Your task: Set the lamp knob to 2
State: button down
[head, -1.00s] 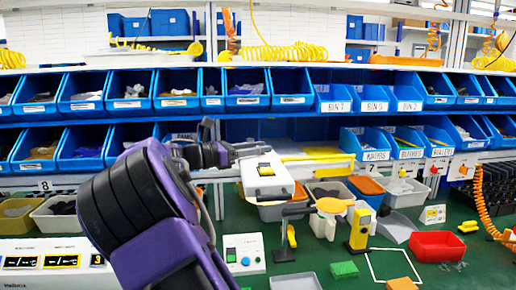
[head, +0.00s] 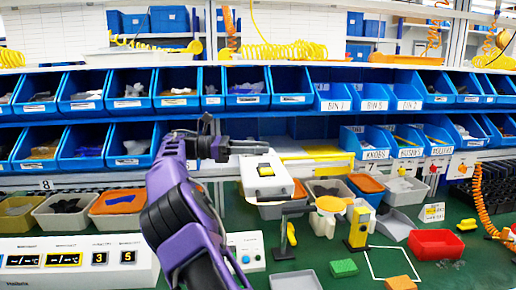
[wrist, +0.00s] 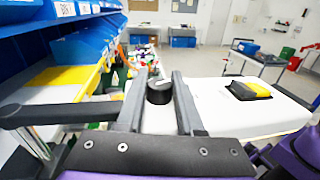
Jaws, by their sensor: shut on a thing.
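A white box (head: 266,184) with a black-and-yellow rocker switch (head: 265,169) stands at mid-bench in the head view. It also shows at the right of the wrist view (wrist: 285,108). The lamp knob (wrist: 159,92), round and dark with a pale mark on top, sits between my fingertips in the wrist view. My gripper (wrist: 158,88) is shut on it, a finger on each side. In the head view my gripper (head: 256,147) reaches in from the left, just above the box's far side. The knob's scale and numbers cannot be read.
Rows of blue bins (head: 290,90) line the back. A yellow post (head: 359,230), a red tray (head: 435,243) and a green block (head: 343,268) are on the green bench to the right. A white display panel (head: 75,262) is at the lower left.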

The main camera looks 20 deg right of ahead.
jog(key=shift+g, duration=0.3)
jog(key=c, duration=0.5)
grip_release()
jog(key=shift+c, duration=0.2)
